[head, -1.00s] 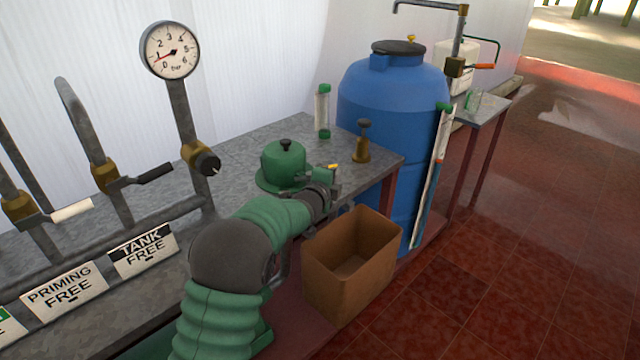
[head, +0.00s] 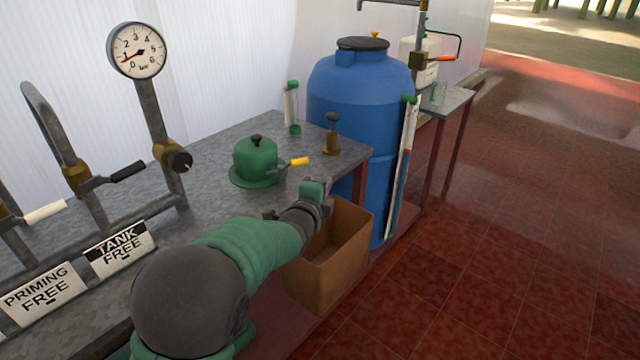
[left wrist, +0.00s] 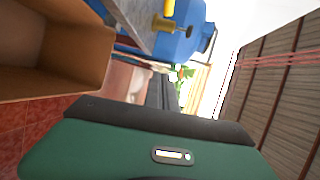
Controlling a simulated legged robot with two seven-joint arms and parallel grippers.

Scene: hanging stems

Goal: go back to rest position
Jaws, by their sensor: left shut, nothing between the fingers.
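My left arm comes in from the lower left of the head view. Its green and dark gripper (head: 314,192) is beside the bench's front edge, at the back left rim of the brown open box (head: 345,262). The gripper is shut and holds nothing; its fingertips are small and hard to make out. In the left wrist view the box wall (left wrist: 60,85) is at the left, and a green and dark part of my own arm fills the bottom. My right gripper is in neither view.
The grey bench (head: 215,215) carries a green domed housing (head: 256,158) with a yellow handle (head: 299,162) and a brass valve (head: 332,138). Upright pipes and a gauge (head: 137,50) stand left. A blue tank (head: 355,90) is behind the box. The red tiled floor (head: 500,240) is clear at right.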

